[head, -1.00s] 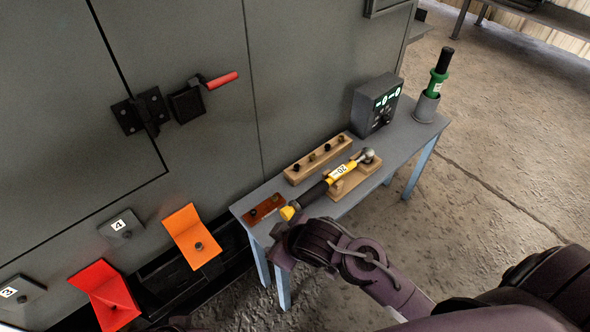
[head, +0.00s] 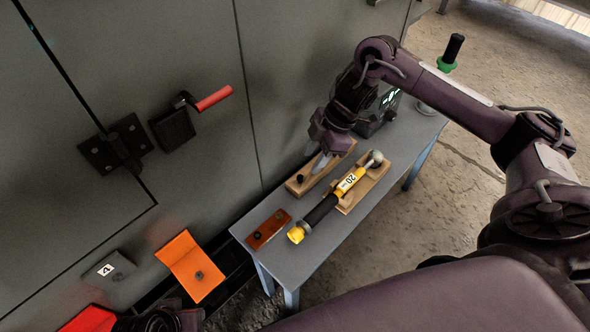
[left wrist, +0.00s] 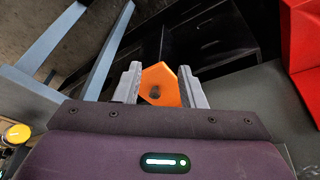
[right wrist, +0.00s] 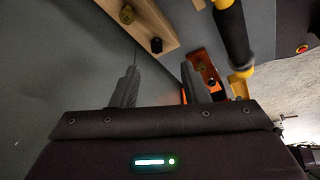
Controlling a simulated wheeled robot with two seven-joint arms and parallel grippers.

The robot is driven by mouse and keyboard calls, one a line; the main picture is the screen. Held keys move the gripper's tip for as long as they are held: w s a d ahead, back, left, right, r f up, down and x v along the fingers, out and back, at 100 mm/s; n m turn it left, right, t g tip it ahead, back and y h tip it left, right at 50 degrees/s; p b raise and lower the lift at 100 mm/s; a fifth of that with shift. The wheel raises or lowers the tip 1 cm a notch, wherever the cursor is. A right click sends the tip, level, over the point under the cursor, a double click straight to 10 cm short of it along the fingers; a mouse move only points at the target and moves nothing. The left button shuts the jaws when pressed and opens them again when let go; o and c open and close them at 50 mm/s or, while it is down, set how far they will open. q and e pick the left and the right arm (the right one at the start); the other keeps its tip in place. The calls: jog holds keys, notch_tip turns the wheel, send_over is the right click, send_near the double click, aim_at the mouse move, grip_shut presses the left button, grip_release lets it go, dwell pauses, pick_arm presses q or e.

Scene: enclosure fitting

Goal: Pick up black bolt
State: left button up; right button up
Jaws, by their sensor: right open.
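The black bolt (head: 300,178) stands in the near end of a long wooden block (head: 294,188) on the table. The right wrist view shows its dark head (right wrist: 156,45) beyond my fingertips, with a brass-coloured bolt (right wrist: 127,13) beside it in the same block. My right gripper (head: 318,165) is open and empty above the block, just to the right of the black bolt and apart from it. It hides the block's other bolts in the head view. My left gripper (left wrist: 160,85) is open and empty, facing an orange bracket (left wrist: 165,75).
A yellow-and-black torque wrench (head: 336,198) lies on a wooden cradle beside the block. A rust-red block (head: 268,229) sits at the table's near end. The grey cabinet wall (head: 285,80) rises close behind. A dark display box (head: 378,118) stands further along the table.

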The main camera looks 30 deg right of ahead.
aim_at(300, 177)
jog(key=shift+d+f, duration=0.1)
jog(key=shift+f, duration=0.2)
jog(key=b+x, duration=0.1)
jog(key=x, duration=0.2)
jog(key=b+x, duration=0.1)
jog(key=x, duration=0.2)
jog(key=shift+w+f+b, duration=0.15)
jog(key=shift+w+b, duration=0.1)
jog(key=shift+b, duration=0.1)
jog(key=shift+a+f, duration=0.2)
jog(key=shift+a, duration=0.15)
pick_arm(q)
jog(key=d+t, duration=0.1)
jog(key=w+d+h, duration=0.1)
jog(key=d, duration=0.1)
jog(key=shift+d+f+m+t, duration=0.2)
jog(key=shift+m+t, duration=0.1)
jog(key=shift+t, duration=0.1)
pick_arm(e)
grip_shut()
jog(key=shift+r, duration=0.1)
